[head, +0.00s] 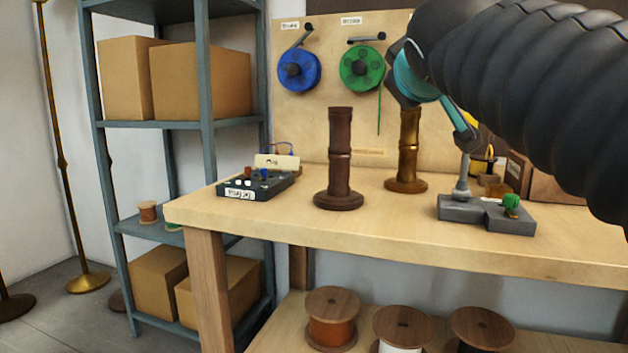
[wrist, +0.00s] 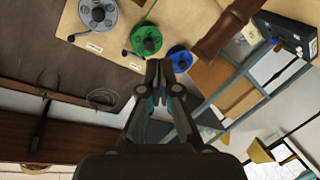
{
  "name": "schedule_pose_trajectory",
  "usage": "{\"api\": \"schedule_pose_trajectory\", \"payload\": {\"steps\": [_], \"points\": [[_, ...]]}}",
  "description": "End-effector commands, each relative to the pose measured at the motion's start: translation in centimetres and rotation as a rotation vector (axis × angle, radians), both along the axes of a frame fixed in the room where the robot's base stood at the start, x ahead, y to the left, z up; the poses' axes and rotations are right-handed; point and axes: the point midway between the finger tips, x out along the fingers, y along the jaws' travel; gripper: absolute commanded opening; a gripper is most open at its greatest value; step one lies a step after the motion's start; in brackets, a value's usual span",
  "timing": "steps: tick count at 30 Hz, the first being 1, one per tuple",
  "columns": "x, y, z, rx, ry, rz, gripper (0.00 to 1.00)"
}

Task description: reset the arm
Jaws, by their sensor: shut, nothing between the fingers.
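My gripper (wrist: 157,70) shows in the wrist view with its two dark fingers together, shut and empty. It points toward the pegboard wall, and no object touches its tips. In the head view my black ribbed arm crosses the upper right and covers part of the bench's right side; whether the fingers show there I cannot tell. A dark brown lamp column (head: 339,160) stands upright on the workbench (head: 290,222), with a brass column (head: 407,150) to its right. A brown column (wrist: 222,30) also shows in the wrist view, beyond and right of my fingers.
A blue spool (head: 299,70) and a green spool (head: 362,68) hang on the board (head: 310,120). A black switch box (head: 255,186) sits at the bench's left, a grey stand (head: 485,213) at its right. A shelf (head: 205,150) with boxes stands left. The bench's front strip is clear.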

Motion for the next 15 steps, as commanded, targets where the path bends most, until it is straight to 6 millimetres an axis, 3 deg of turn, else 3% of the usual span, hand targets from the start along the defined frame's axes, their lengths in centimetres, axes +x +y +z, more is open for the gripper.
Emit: {"api": "schedule_pose_trajectory", "payload": {"steps": [1,6,15], "points": [[-0.7,-0.4,-2.9,0.037,0.058,-0.012,0.0],[-3.9,-1.5,-13.5,0.183,0.265,-0.064,0.0],[-12.2,-2.1,-30.6,0.426,0.593,-0.192,0.0]]}}
